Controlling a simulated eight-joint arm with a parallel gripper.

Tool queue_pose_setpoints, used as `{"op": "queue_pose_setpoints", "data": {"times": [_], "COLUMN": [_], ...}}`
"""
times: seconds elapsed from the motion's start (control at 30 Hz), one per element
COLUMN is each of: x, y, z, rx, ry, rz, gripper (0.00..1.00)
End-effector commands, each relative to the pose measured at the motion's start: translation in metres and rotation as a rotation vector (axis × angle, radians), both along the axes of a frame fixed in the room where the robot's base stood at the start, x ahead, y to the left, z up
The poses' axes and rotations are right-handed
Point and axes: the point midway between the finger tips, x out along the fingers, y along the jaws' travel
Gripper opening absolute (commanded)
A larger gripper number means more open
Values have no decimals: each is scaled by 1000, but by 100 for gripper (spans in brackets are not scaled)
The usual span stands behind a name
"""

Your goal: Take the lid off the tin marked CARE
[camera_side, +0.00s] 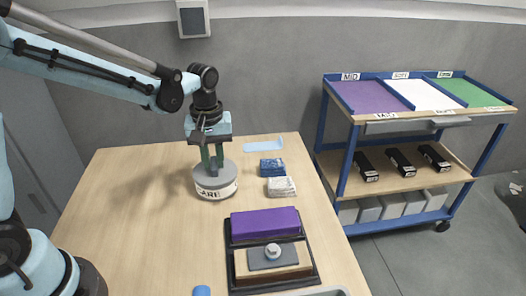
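The round tin marked CARE (216,191) stands on the wooden table, with a white label band around its side. Its grey lid (228,176) is on top, seated on the tin. My gripper (213,164) points straight down over the lid's middle. Its two dark green fingers are spaced apart and reach down to a small dark knob at the lid's centre. I cannot tell whether the fingers touch the knob.
Blue (271,168) and white (281,187) packs lie right of the tin, with a light blue strip (263,145) behind. A black tray (316,273) holds a purple block (265,222) and a sanding block in front. A blue trolley (350,158) stands right. The table's left is clear.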

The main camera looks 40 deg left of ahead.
Motion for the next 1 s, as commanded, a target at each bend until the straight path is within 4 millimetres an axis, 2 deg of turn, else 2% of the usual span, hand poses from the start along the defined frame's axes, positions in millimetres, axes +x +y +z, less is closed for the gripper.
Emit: {"op": "queue_pose_setpoints", "data": {"times": [0.03, 0.13, 0.57, 0.77, 0.9, 1.0], "x": [0, 0, 0, 0, 0, -14], "y": [0, 0, 0, 0, 0, -22], "z": [0, 0, 4, 20, 43, 56], "rx": [0, 0, 0, -1, -1, -1], "ry": [0, 0, 0, 1, 2, 2], "rz": [0, 0, 0, 0, 0, -8], "gripper": [14, 0, 0, 0, 0, 0]}}
